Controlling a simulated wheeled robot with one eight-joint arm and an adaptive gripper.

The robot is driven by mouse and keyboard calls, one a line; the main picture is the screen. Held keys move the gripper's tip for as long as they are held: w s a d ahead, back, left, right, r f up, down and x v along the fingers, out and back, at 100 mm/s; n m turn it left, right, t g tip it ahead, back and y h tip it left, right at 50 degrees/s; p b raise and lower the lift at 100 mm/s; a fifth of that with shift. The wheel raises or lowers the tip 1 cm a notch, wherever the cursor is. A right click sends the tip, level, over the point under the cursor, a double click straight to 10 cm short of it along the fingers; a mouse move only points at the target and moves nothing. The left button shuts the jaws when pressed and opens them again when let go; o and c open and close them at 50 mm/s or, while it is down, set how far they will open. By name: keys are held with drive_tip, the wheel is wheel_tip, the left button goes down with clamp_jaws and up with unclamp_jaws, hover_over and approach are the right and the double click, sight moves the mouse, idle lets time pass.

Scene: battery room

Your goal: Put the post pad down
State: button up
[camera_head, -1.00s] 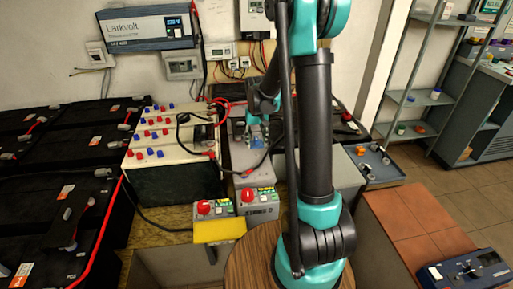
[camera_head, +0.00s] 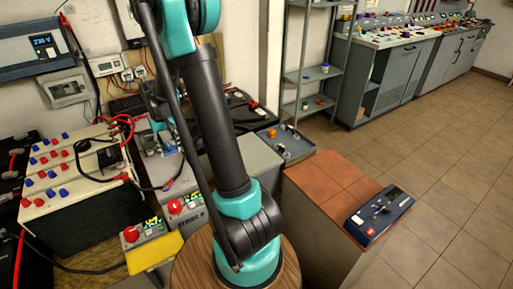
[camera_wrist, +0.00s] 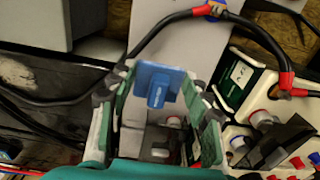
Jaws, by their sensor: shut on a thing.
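The post pad (camera_wrist: 158,84) is a blue square plate with a raised block on its face, seen in the wrist view. My gripper (camera_wrist: 160,95) is shut on it, with a teal-and-grey finger on each side. The pad is held above a pale grey surface (camera_wrist: 148,38); whether it touches anything beneath cannot be told. In the head view my gripper (camera_head: 166,141) is small and partly behind my arm, over the workbench beside the cream battery box, and the pad cannot be made out clearly there.
A black cable (camera_wrist: 140,48) with red ends arches close by the gripper. A cream box (camera_head: 72,172) with red and blue terminals stands left. Two red-button boxes (camera_head: 182,206) are in front. A brown-topped cabinet (camera_head: 338,187) carries a blue device (camera_head: 378,214). Floor at right is clear.

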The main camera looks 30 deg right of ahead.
drive_tip(key=w+d+r, duration=0.1)
drive_tip(key=d+r, duration=0.1)
drive_tip(key=d, duration=1.1)
wheel_tip(320, 180, up, 8)
hover_over(298, 150)
wheel_tip(298, 150, down, 20)
drive_tip(key=shift+w+d+r, duration=0.1)
drive_tip(key=shift+r, duration=0.05)
drive_tip(key=o, duration=1.4)
drive_tip(key=shift+o, duration=0.2)
